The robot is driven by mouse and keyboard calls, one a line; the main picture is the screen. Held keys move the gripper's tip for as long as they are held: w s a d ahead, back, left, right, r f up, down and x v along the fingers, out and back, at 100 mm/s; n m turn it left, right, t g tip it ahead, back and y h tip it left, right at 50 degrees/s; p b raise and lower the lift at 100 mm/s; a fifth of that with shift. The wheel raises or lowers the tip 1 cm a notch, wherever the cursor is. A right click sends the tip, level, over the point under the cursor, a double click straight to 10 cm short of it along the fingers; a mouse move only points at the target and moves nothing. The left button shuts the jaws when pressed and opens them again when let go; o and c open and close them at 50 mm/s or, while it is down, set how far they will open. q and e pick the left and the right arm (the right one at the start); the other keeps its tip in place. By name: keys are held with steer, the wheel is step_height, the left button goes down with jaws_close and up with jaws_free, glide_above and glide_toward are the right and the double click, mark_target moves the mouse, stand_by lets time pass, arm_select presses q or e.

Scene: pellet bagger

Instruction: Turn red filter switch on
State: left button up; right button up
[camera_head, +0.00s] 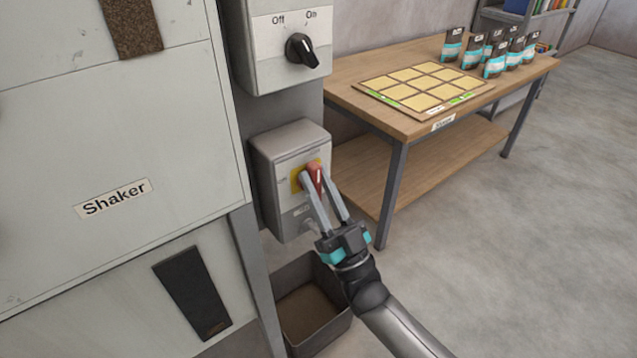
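The red filter switch (316,176) sits on a yellow plate (297,180) on the front of a grey box. The box (273,150) is mounted low on the post beside the shaker. My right gripper (313,178) reaches up from the lower right, its two fingers at the red knob. One finger lies over the knob's left side and the other near its right side. The fingers are apart, with the knob at their tips; whether they press on it I cannot tell. They hide part of the knob and the box's lettering. My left gripper is not in view.
Above is another grey box with a black knob (301,50) and Off/On labels. The shaker cabinet (120,130) fills the left. A dark bin (330,334) stands below the switch. A wooden table (375,66) with a grid board (424,84) and several bags is at right.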

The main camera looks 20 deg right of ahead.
steer(key=o, duration=0.4)
steer(key=shift+w+a+f, duration=0.1)
steer(key=shift+w+f, duration=0.1)
steer(key=shift+f, duration=0.15)
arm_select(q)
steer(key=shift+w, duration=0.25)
arm_select(e)
steer(key=shift+r, duration=0.1)
steer(key=shift+s, duration=0.1)
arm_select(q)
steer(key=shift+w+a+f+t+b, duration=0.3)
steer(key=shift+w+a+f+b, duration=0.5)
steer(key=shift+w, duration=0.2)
arm_select(e)
steer(key=v, duration=1.2)
steer(key=shift+s, duration=0.1)
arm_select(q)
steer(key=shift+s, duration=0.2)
